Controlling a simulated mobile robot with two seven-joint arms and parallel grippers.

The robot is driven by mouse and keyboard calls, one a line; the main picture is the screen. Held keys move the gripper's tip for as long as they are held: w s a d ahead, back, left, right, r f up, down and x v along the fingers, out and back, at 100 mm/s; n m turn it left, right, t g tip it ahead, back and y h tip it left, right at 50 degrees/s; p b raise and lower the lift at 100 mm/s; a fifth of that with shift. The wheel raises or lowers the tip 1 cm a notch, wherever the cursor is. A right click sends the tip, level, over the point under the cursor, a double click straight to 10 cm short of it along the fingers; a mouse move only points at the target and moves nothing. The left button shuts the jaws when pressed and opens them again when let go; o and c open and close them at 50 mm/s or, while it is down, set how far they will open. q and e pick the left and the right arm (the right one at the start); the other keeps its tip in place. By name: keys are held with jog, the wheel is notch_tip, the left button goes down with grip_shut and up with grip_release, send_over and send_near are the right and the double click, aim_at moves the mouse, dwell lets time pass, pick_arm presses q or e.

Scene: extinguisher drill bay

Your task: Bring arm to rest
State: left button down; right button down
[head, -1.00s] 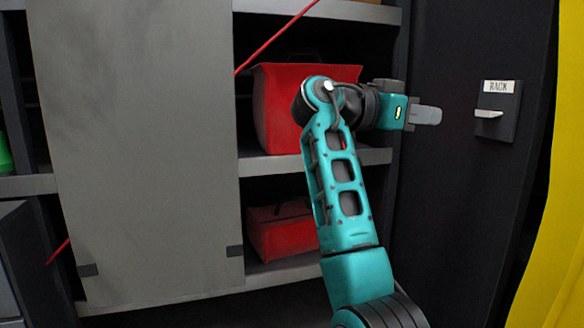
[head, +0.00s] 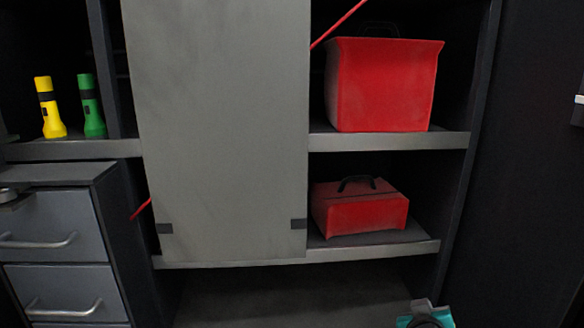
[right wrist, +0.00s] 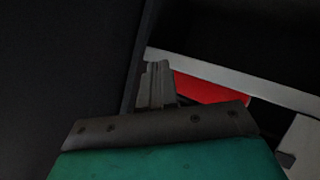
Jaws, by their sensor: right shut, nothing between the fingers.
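My right gripper (right wrist: 156,84) shows in the right wrist view with its fingers together and nothing between them. It points toward the dark side wall, beside a pale shelf edge and a red shape. In the head view only a small teal and dark piece of my right arm shows at the bottom edge, right of centre; the gripper cannot be made out there. My left gripper is in neither view.
A large red case (head: 385,85) stands on the upper shelf, a smaller red toolbox (head: 360,208) below. A grey panel (head: 225,130) covers the middle. Yellow (head: 50,108) and green (head: 91,106) flashlights stand left, above grey drawers (head: 55,235).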

jog(key=s+a+f+n+y, duration=0.1)
jog(key=s+a+f+y, duration=0.1)
jog(key=s, duration=0.5)
jog(key=s+a+f+y, duration=0.3)
jog(key=s+f, duration=0.3)
jog(key=s, duration=0.2)
jog(key=s+a+f+n+y, duration=0.1)
jog(key=s+a+f+y, duration=0.2)
jog(key=s, duration=0.5)
notch_tip(320, 180, down, 2)
jog(key=shift+s+a+n+g, duration=0.2)
jog(key=shift+a+n+g, duration=0.1)
jog(key=shift+a, duration=0.6)
